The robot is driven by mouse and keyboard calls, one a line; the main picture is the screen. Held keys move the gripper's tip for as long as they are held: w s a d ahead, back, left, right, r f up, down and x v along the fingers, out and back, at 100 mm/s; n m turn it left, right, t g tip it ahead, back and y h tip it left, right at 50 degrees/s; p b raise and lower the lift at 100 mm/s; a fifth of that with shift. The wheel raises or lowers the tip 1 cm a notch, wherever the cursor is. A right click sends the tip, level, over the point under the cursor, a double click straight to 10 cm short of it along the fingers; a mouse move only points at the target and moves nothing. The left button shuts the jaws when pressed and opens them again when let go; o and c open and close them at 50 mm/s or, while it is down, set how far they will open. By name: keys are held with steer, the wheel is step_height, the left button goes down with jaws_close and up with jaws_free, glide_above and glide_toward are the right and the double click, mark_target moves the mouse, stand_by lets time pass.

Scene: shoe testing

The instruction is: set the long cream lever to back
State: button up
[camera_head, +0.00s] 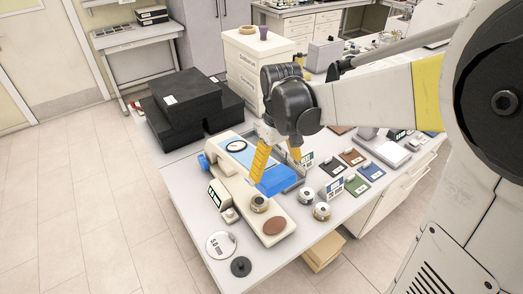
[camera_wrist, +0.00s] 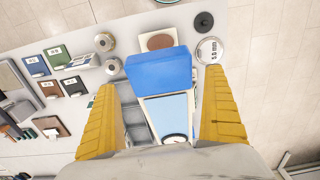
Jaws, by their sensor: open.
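A cream machine (camera_head: 240,187) with a round dial (camera_head: 236,146) stands on the left part of the table. I cannot pick out its long cream lever for certain; my gripper covers part of the machine. A blue block (camera_head: 276,181) sits over the machine beside the fingertips. My gripper (camera_head: 276,168) points down above the machine, its yellow fingers apart. In the wrist view, my gripper (camera_wrist: 160,80) is open, and the blue block (camera_wrist: 158,69) shows between and beyond the fingertips. Whether they touch it, I cannot tell. The dial shows at the bottom (camera_wrist: 175,138).
Black boxes (camera_head: 185,105) stand behind the machine. Metal cylinders (camera_head: 321,211) and coloured sample cards (camera_head: 357,185) lie to its right. A brown disc (camera_head: 274,225) is at its front end. A round white plate (camera_head: 221,244) and black disc (camera_head: 241,266) lie near the front edge.

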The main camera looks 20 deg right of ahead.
mark_target(276, 176)
step_height(276, 176, down, 4)
steer(key=shift+f, duration=0.1)
